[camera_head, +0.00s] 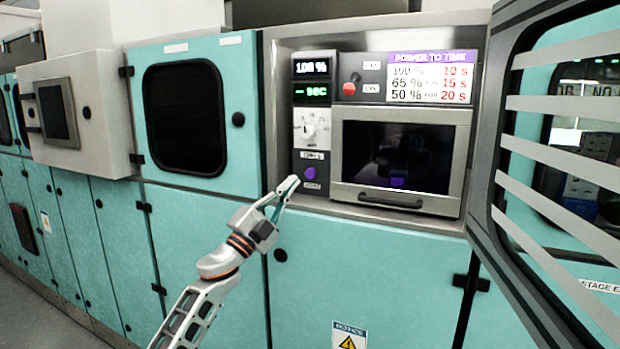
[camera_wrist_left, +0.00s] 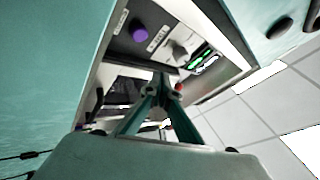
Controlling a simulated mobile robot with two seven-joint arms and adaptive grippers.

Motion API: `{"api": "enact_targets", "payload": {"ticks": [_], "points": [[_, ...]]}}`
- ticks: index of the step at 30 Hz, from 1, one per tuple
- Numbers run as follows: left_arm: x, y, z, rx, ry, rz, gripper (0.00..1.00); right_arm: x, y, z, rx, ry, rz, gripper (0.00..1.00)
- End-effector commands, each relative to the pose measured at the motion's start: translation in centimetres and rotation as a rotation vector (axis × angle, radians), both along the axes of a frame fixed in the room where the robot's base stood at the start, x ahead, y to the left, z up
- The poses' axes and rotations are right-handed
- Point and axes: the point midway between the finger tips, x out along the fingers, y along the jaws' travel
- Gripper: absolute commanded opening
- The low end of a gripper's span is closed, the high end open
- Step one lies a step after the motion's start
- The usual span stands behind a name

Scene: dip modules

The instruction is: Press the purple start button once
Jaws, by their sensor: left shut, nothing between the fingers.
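The purple start button (camera_head: 310,173) is low on the dark control column, left of the oven-like window. It also shows in the left wrist view as a round purple knob (camera_wrist_left: 139,35). My left gripper (camera_head: 289,184) is shut and empty. In the head view its tips appear just left of and slightly below the button. In the left wrist view the fingertips (camera_wrist_left: 165,80) appear apart from the button. Whether they touch any part of the panel I cannot tell. My right gripper is not in view.
Above the button are a dial (camera_head: 309,130) and a display (camera_head: 311,91). A red switch (camera_head: 349,88) and a power-to-time chart (camera_head: 430,77) sit above the closed window door (camera_head: 397,157). An open slatted door (camera_head: 540,160) stands at right. Teal cabinets (camera_head: 195,215) fill the left.

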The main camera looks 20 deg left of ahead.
Motion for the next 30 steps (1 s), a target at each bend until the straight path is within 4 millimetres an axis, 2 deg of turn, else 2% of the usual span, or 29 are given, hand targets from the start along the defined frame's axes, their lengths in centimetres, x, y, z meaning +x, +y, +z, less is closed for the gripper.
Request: {"api": "enact_targets", "payload": {"ticks": [1, 6, 15, 20, 30], "points": [[0.8, 0.0, -0.7, 0.000, 0.006, 0.000, 0.00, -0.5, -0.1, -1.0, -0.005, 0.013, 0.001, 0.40], [3.2, -0.2, -1.0, -0.001, 0.009, 0.000, 0.00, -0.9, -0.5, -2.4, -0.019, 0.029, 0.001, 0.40], [6.3, -0.3, -0.6, -0.001, 0.005, -0.001, 0.00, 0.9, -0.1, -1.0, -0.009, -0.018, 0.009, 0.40], [6.9, -0.3, -0.3, -0.001, 0.004, -0.001, 0.00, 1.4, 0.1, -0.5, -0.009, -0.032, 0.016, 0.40], [7.0, -0.3, -0.1, 0.000, 0.001, -0.001, 0.00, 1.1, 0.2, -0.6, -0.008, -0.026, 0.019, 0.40]]}}
